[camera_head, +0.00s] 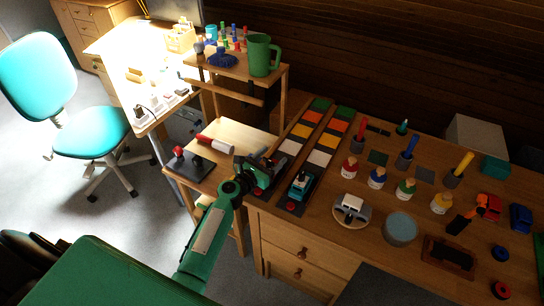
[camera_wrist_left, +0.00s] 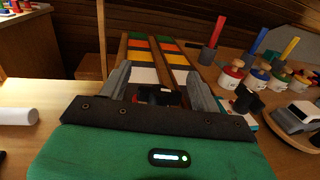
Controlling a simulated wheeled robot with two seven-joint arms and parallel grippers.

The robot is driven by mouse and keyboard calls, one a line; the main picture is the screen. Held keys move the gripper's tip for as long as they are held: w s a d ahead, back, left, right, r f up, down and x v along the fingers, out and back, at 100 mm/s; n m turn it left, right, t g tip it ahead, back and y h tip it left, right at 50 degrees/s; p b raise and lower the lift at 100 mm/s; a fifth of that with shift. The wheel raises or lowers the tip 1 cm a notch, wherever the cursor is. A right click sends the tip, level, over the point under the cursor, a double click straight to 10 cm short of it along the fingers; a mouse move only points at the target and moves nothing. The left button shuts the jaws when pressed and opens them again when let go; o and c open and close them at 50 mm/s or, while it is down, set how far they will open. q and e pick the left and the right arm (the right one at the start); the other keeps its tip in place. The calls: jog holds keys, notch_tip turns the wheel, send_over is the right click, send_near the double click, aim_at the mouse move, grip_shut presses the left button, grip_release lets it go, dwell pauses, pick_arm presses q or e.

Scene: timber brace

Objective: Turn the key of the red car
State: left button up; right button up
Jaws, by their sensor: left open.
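My left gripper (camera_head: 270,168) is over the near end of the left colour-tiled lane, its jaws apart. In the left wrist view, a small dark piece (camera_wrist_left: 160,96) with a little red near it sits between the open fingers (camera_wrist_left: 158,80). It looks like a key on a car, but the gripper hides most of it, and I cannot tell whether the fingers touch it. A teal car (camera_head: 302,184) with a dark key on top stands on the right lane, just right of the gripper. My right gripper is not in view.
A side table (camera_head: 238,134) with a white-and-red cylinder is left.

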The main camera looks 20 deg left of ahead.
pick_arm(q)
jog(key=shift+w+d, duration=0.15)
jog(key=shift+w, duration=0.2)
jog(key=shift+c, duration=0.4)
jog(key=c, duration=0.9)
jog(key=shift+h, duration=0.3)
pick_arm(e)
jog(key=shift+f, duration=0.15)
